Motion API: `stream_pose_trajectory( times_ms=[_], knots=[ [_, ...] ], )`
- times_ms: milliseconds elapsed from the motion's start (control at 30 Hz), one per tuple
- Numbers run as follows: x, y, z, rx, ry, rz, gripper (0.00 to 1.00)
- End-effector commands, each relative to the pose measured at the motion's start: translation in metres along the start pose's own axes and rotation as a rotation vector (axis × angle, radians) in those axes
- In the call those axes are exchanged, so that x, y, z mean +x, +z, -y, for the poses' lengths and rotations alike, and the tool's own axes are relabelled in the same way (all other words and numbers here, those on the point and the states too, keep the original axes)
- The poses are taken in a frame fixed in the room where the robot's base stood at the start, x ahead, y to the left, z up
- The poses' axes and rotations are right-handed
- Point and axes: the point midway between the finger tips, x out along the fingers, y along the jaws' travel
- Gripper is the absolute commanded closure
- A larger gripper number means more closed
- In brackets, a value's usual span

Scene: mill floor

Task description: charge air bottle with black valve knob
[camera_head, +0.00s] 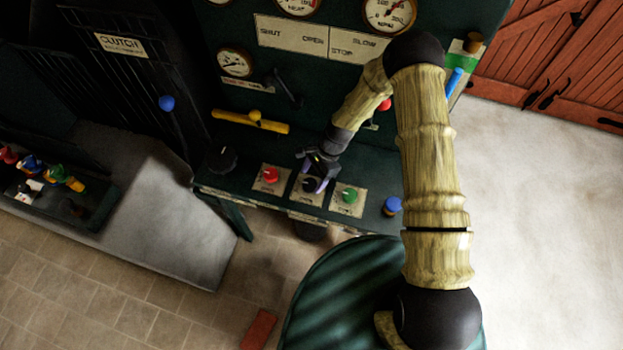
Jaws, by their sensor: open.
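My gripper (315,177) is at the front ledge of the dark green control panel (340,158), its purple-tipped fingers pointing down and apart. It is over the middle one of three pale plates. A black knob (310,186) sits on that plate, partly hidden by the fingers. I cannot tell whether the fingers touch it. A red knob (270,175) is on the plate to its left and a green knob (349,195) on the plate to its right. A larger black knob (222,160) stands further left on the ledge. I cannot make out an air bottle.
A yellow lever (250,121) and a small dark lever (289,96) are behind the knobs. A blue knob (392,205) is at the ledge's right end. Gauges (235,63) line the panel. A tray of coloured items (60,200) is at left. Pale floor (540,220) is clear at right.

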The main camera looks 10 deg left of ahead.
Motion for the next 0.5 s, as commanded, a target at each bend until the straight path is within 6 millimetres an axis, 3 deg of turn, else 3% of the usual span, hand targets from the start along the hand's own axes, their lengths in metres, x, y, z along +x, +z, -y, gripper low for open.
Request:
stream_pose_trajectory(
  times_ms=[233, 500],
  knots=[
    [0.023, -0.003, -0.001, 0.007, -0.002, 0.001, 0.35],
    [0.028, -0.003, 0.000, 0.007, -0.003, 0.000, 0.35]
  ],
)
